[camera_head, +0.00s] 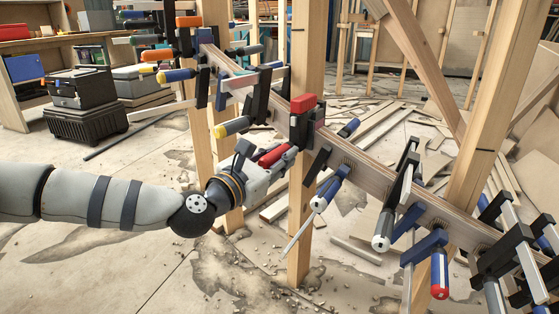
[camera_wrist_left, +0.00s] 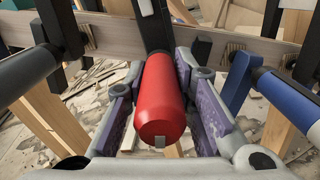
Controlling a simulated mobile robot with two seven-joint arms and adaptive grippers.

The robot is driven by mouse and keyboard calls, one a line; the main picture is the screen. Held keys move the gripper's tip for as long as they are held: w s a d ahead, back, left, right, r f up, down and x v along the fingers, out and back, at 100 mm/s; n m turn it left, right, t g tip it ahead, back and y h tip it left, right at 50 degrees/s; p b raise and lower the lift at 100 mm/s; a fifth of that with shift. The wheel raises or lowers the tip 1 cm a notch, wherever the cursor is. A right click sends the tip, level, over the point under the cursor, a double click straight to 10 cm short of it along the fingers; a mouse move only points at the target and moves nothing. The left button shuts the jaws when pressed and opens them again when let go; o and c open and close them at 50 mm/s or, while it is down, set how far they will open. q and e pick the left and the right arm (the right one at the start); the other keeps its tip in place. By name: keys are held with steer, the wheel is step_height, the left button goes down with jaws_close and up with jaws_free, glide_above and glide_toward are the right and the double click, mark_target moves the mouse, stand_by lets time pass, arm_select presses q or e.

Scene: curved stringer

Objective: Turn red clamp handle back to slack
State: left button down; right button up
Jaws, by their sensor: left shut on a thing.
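The red clamp handle (camera_wrist_left: 161,100) lies between the two fingers of my left gripper (camera_wrist_left: 160,115) in the left wrist view, its round end toward the camera. My left gripper (camera_head: 286,158) is shut on it, with a finger pad on each side. In the head view the red handle (camera_head: 272,156) shows beside the gripper, partly covered by it. The handle's clamp sits on the curved wooden stringer (camera_head: 378,185), near a red block-like part (camera_head: 302,103) at its top. My right gripper is not in view.
Several other clamps line the stringer, including a blue handle (camera_wrist_left: 287,102) to the right and a black one (camera_wrist_left: 27,73) to the left in the wrist view. Wooden posts (camera_head: 306,60) stand close behind. Black cases (camera_head: 82,105) and scrap boards lie on the floor.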

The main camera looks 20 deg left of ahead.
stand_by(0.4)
arm_select(q)
steer(key=c, duration=1.3)
jaws_free()
steer(key=shift+c, duration=0.2)
steer(key=v, duration=1.2)
